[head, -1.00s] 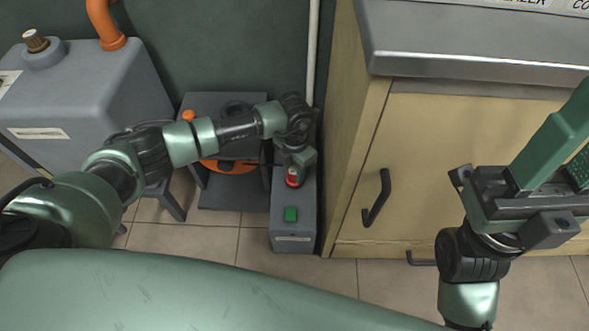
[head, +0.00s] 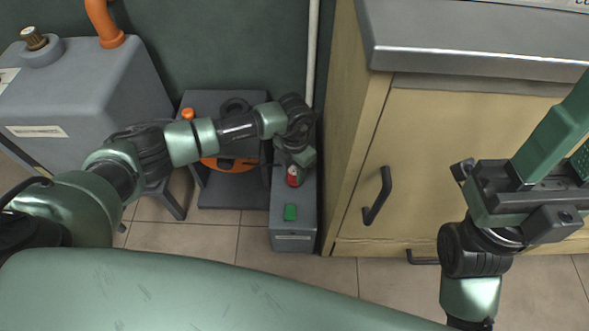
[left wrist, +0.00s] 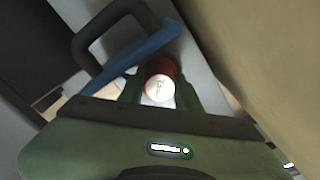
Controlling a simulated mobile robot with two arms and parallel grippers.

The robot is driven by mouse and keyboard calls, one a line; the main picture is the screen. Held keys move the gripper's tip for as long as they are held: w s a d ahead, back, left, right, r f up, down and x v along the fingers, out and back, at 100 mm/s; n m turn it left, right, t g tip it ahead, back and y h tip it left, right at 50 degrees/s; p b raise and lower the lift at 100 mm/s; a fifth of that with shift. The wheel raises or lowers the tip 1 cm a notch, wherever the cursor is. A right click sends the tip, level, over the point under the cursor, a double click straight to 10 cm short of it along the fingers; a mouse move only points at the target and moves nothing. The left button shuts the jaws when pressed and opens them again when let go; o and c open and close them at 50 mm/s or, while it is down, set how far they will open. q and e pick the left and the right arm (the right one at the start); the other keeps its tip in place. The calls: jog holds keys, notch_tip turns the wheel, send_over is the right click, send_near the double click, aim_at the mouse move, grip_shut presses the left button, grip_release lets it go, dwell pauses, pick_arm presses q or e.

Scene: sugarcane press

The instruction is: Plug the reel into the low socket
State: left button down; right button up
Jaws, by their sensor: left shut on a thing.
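My left gripper (head: 296,170) reaches down over a narrow grey floor box (head: 293,234) beside the cabinet. It is shut on a red plug (head: 292,181) with a pale end, which also shows between the green fingers in the left wrist view (left wrist: 160,82). The orange reel (head: 232,165) sits in a dark stand left of the box, partly behind my left arm. I cannot make out the low socket or whether the plug touches anything. My right gripper (head: 562,150) is raised at the right, in front of the cabinet; its jaw gap is unclear.
The wooden cabinet (head: 450,170) with a black handle (head: 377,196) closely borders the box on the right. A grey machine (head: 90,95) stands at the left. A green button (head: 290,212) is on the box top. A pale pipe (head: 312,50) runs down the wall. Tiled floor is clear in front.

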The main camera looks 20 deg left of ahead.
pick_arm(q)
jog(key=shift+f, duration=0.15)
jog(key=c, duration=1.3)
grip_release()
